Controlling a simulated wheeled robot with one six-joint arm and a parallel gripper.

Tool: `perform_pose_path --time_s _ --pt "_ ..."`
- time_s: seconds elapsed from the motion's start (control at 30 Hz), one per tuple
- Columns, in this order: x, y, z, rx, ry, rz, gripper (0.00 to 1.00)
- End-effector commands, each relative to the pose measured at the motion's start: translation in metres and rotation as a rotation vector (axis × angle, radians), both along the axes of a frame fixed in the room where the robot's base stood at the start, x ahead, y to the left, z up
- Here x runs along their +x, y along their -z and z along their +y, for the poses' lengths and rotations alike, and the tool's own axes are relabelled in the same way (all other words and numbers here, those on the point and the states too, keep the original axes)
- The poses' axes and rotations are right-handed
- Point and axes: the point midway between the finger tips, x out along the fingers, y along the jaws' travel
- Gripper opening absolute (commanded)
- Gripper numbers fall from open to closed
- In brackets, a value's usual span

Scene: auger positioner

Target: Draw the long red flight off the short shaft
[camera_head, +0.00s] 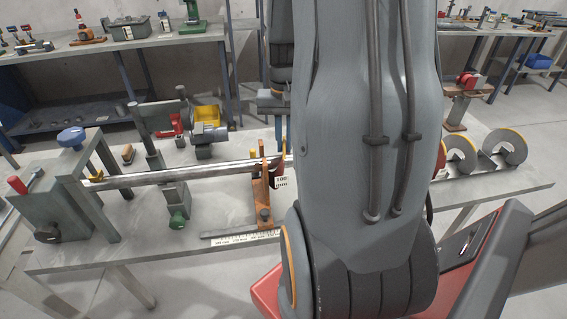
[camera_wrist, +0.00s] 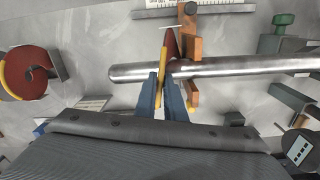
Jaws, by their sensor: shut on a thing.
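A steel shaft (camera_head: 170,174) runs level from the grey stand at the left, and its free end shows in the wrist view (camera_wrist: 135,72). A red flight with a yellow edge (camera_wrist: 170,46) is around or against the shaft, a little in from the free end; its red face also shows in the head view (camera_head: 278,168). My gripper (camera_wrist: 162,82), with blue fingers, is shut on this flight at its yellow edge. In the head view my arm hides most of the gripper and the shaft's free end. I cannot tell the flight's length.
An orange support (camera_wrist: 194,70) stands under the shaft beside the flight, on its stand side. Another red flight with a yellow edge (camera_wrist: 24,76) sits apart at the left. Grey flights (camera_head: 460,154) lie on the table's right. A scale strip (camera_head: 238,240) lies in front.

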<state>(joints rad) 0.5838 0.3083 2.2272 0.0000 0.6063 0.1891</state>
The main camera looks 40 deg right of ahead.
Motion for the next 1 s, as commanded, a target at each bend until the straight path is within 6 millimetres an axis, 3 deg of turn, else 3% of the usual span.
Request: perform_pose_path --time_s 0.67,1.0 --pt "0.0 -0.002 -0.001 -0.001 0.0 -0.001 0.0" --pt "-0.006 -0.002 -0.011 -0.001 0.002 -0.001 0.0"
